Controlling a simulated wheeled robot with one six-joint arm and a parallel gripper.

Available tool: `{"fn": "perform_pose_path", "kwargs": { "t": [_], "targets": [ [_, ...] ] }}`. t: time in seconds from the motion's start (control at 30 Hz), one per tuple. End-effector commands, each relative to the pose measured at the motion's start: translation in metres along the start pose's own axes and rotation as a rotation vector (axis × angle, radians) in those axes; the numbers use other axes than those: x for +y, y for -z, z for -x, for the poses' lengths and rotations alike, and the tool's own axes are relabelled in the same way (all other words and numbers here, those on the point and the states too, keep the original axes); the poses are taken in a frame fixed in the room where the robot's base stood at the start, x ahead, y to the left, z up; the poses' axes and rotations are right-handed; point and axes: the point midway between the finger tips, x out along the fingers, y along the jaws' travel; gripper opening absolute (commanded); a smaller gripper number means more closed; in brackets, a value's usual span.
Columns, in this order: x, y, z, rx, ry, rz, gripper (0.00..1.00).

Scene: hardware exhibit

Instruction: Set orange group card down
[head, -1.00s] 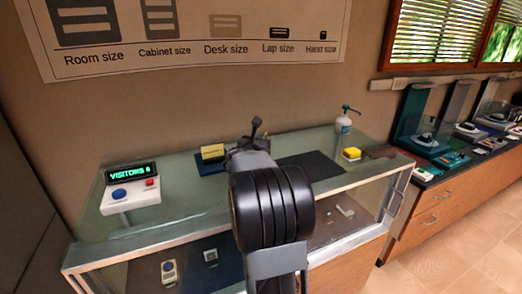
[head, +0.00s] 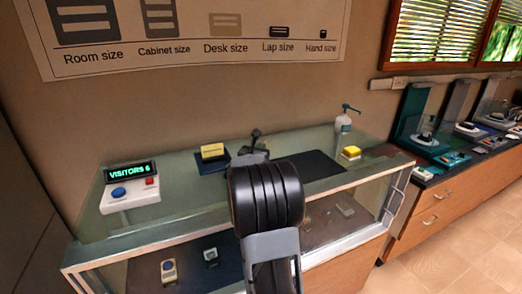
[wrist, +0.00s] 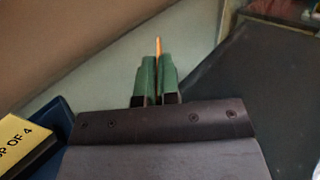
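My gripper (wrist: 158,80) shows two green fingers close together in the wrist view. They are shut on a thin orange card (wrist: 158,46), seen edge-on and standing up between them. In the head view my gripper (head: 256,136) is over the back of the glass display counter (head: 160,226), and my arm hides much of it. I cannot tell there whether the card touches anything. A yellow card sign (head: 213,151) stands on a dark blue mat just left of my gripper. It also shows in the wrist view (wrist: 22,141), with lettering ending "P OF 4".
A dark mat (head: 312,164) lies right of my gripper. Farther right are a yellow block (head: 351,152) and a pump bottle (head: 346,124). A visitor counter box (head: 131,194) sits at the left. The wall stands close behind; glass between counter box and mat is bare.

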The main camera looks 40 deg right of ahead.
Motion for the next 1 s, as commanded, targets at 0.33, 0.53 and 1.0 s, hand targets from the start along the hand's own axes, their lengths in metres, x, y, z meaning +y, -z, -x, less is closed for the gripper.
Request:
{"fn": "perform_pose_path", "kwargs": {
  "t": [0.33, 0.53, 1.0],
  "targets": [
    [0.000, 0.001, 0.000, 0.000, 0.000, 0.000, 0.28],
    [0.000, 0.000, 0.000, 0.000, 0.000, 0.000, 0.28],
    [0.001, -0.002, 0.068, -0.002, -0.003, -0.002, 0.28]
  ]
}}
